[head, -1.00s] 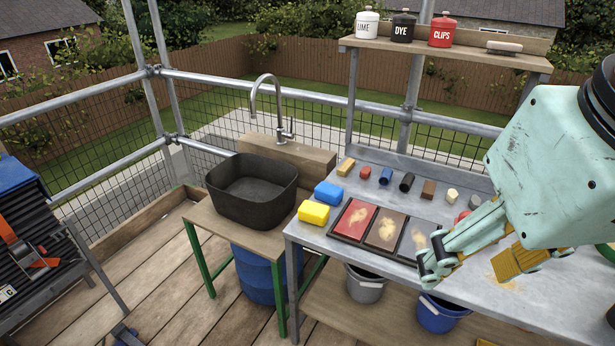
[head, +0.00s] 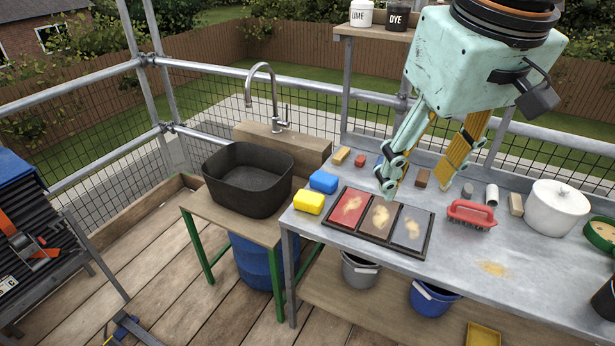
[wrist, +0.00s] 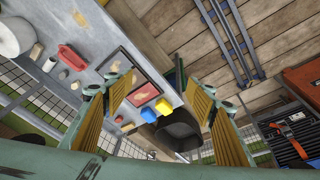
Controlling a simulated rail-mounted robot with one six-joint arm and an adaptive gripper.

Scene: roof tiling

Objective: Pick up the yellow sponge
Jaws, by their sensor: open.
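The yellow sponge (head: 309,202) lies at the left front corner of the metal table, next to the blue sponge (head: 323,181) and left of the tray with coloured panels. My gripper (head: 425,185) is open and empty, above the table behind the tray, to the right of the yellow sponge and higher. In the wrist view the yellow sponge (wrist: 163,107) shows between the two spread fingers (wrist: 160,95), some distance away, with the blue sponge (wrist: 148,114) beside it.
The three-panel tray (head: 428,247) has yellowish smears on it. A red brush (head: 471,214) and a white lidded pot (head: 557,208) stand to the right. Small blocks line the table's back. A black basin (head: 247,180) sits on a lower wooden stand at left.

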